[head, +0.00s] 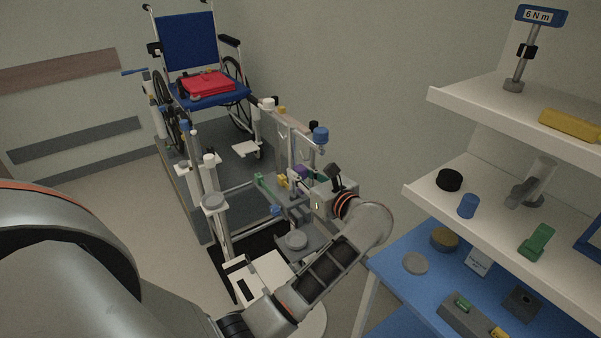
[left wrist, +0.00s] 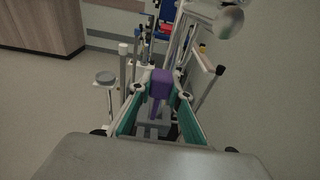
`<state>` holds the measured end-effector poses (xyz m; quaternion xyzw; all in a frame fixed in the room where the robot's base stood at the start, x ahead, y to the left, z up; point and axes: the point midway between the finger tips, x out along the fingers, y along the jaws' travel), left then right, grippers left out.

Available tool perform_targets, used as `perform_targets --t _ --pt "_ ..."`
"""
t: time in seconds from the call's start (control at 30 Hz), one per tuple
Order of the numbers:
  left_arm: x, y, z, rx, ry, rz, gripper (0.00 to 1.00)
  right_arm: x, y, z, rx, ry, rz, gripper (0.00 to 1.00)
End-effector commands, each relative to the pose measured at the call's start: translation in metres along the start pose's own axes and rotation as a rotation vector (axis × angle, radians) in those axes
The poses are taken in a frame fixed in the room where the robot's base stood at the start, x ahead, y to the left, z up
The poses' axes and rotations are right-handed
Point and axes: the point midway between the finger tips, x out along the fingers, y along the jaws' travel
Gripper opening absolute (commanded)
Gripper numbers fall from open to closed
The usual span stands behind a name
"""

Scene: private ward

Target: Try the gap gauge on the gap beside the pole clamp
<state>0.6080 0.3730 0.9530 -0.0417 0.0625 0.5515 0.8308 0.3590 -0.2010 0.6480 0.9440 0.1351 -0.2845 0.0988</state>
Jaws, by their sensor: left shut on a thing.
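My left gripper (head: 299,181) reaches in among the poles of the frame in front of the wheelchair. In the left wrist view its two teal-padded fingers (left wrist: 161,91) are closed on a purple piece, which looks like the gap gauge (left wrist: 160,78). The gauge's narrower end points down toward a grey block (left wrist: 152,130) between the fingers. I cannot tell whether it touches the block or sits in a gap. In the head view the gauge shows only as a small purple patch (head: 299,170). The pole clamp cannot be clearly picked out among the parts. My right gripper is not in view.
A blue wheelchair (head: 190,42) with a red folded item (head: 206,83) stands behind. Upright poles and a round grey-topped post (head: 213,199) crowd the gripper. White shelves (head: 470,107) and a blue surface (head: 400,292) with small parts stand at right. The left floor is clear.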

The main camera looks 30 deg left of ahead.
Motion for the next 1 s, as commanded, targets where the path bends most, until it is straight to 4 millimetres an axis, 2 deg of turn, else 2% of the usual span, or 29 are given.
perform_targets --t 0.27,0.73,1.0 --pt "0.002 0.0 -0.011 0.002 0.0 0.008 0.0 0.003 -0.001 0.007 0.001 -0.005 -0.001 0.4" --pt "0.008 0.0 -0.054 0.001 -0.001 0.007 0.0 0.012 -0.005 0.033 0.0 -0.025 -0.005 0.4" --pt "0.009 0.0 -0.059 -0.001 -0.001 0.006 0.0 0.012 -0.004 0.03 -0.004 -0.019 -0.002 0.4"
